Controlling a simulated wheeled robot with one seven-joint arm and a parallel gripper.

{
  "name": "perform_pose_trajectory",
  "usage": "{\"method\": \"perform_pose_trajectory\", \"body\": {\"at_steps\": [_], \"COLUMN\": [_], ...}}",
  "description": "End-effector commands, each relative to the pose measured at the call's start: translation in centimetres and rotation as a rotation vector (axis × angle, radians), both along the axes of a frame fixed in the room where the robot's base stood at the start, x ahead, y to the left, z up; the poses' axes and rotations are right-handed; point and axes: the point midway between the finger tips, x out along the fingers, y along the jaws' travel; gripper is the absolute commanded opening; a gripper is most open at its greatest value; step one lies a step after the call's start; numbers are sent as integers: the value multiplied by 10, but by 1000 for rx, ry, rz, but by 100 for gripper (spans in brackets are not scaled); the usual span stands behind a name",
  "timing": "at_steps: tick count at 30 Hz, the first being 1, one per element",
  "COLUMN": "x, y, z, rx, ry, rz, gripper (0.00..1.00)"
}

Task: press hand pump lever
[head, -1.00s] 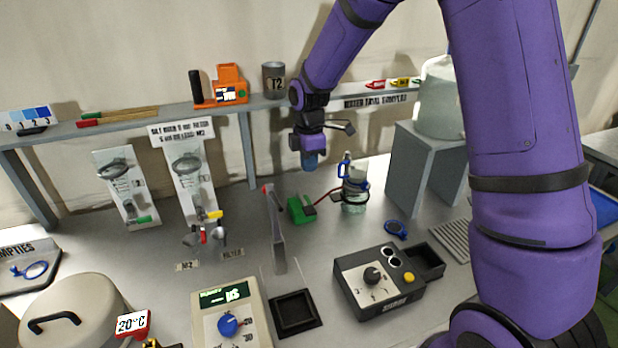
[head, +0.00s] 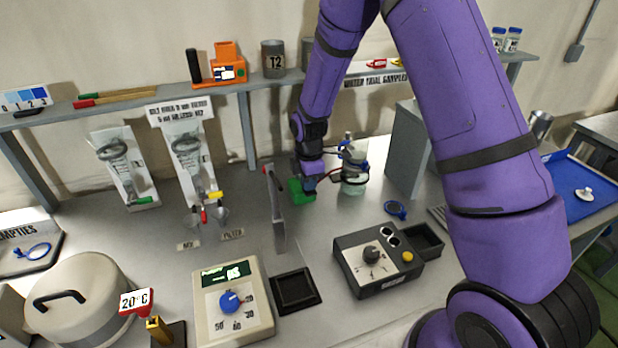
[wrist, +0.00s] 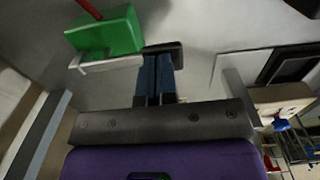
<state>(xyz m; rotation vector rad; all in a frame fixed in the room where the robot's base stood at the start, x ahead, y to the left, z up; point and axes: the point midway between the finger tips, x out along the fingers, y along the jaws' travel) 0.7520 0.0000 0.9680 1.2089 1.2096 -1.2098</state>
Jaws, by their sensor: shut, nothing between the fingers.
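The hand pump is a green block (head: 298,193) on the bench. It also shows at the upper left in the wrist view (wrist: 108,30), with a red hose leaving it. A pale lever arm (wrist: 105,63) runs along its near side towards a black pad (wrist: 168,47). My gripper (wrist: 158,60) is shut and empty, its blue fingertips pointing at the black pad and overlapping it in the wrist view. I cannot tell whether they touch it. In the head view my gripper (head: 308,184) is low, just beside the pump, hiding the lever's end.
A flask with blue fittings (head: 354,172) stands right of the pump. An upright grey plate (head: 276,210) stands close on the left. A black control box (head: 375,262) and a dark square tray (head: 296,291) are in front. A grey stand (head: 408,155) is to the right.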

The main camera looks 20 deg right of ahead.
Motion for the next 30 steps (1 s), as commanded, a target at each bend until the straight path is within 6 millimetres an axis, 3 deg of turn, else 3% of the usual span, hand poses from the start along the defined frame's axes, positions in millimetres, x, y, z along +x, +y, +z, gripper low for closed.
{"method": "perform_pose_trajectory", "body": {"at_steps": [8, 14, 30], "x": [-1, -6, -5], "y": [0, 0, 0], "z": [-2, -22, -12], "rx": [0, 1, 0], "ry": [1, 2, 1], "rz": [0, -1, 1], "gripper": [0, 0, 0]}}
